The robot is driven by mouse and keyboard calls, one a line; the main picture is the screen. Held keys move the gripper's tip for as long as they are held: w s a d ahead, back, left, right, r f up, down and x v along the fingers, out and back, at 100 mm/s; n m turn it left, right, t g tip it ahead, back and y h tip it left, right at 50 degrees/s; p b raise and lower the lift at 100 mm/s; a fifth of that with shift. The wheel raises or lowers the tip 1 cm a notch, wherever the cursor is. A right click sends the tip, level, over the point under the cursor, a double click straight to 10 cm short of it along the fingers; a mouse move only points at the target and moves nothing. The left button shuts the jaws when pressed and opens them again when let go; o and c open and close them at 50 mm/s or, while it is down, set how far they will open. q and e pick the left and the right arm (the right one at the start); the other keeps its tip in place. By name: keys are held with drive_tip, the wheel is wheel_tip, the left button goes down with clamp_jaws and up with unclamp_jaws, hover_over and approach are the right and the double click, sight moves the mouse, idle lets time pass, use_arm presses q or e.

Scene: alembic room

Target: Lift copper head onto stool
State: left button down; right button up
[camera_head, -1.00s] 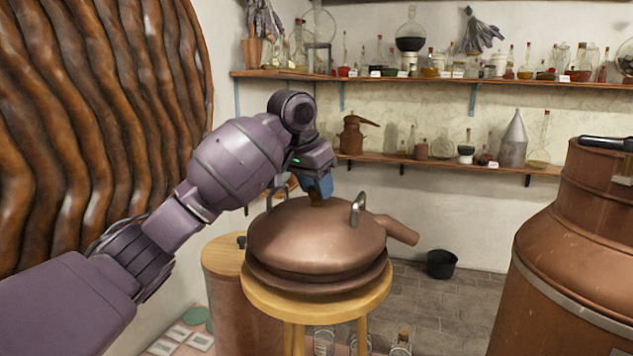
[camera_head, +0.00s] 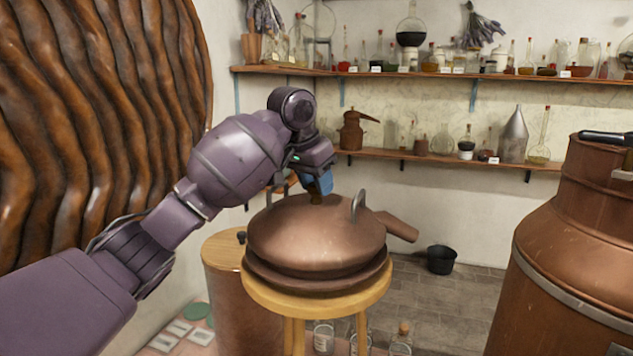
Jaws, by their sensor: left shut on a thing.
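The copper head (camera_head: 310,240) is a wide, domed copper piece with a short spout (camera_head: 398,227) pointing right and a loop handle (camera_head: 358,206) on its right side. Its lower rim appears to rest level on the round wooden top of the stool (camera_head: 318,305), within the stool's edge. My left gripper (camera_head: 318,193) reaches down from above and is shut on the small top part of the copper head. The fingertips and the exact grip are partly hidden. My right gripper is not in view.
A large copper vessel (camera_head: 575,255) stands at the right. A copper drum with a wooden top (camera_head: 222,252) stands behind the stool to its left. A black bucket (camera_head: 441,259) is on the floor behind. Glass bottles (camera_head: 402,338) stand below the stool. Shelves (camera_head: 440,159) line the back wall.

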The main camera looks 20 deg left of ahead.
use_arm(q)
drive_tip(key=shift+r, duration=0.1)
drive_tip(key=c, duration=0.6)
unclamp_jaws()
drive_tip(key=shift+s, duration=0.1)
drive_tip(key=shift+f, duration=0.25)
drive_tip(key=b+v, duration=0.1)
drive_tip(key=v, duration=1)
drive_tip(key=shift+r, duration=0.1)
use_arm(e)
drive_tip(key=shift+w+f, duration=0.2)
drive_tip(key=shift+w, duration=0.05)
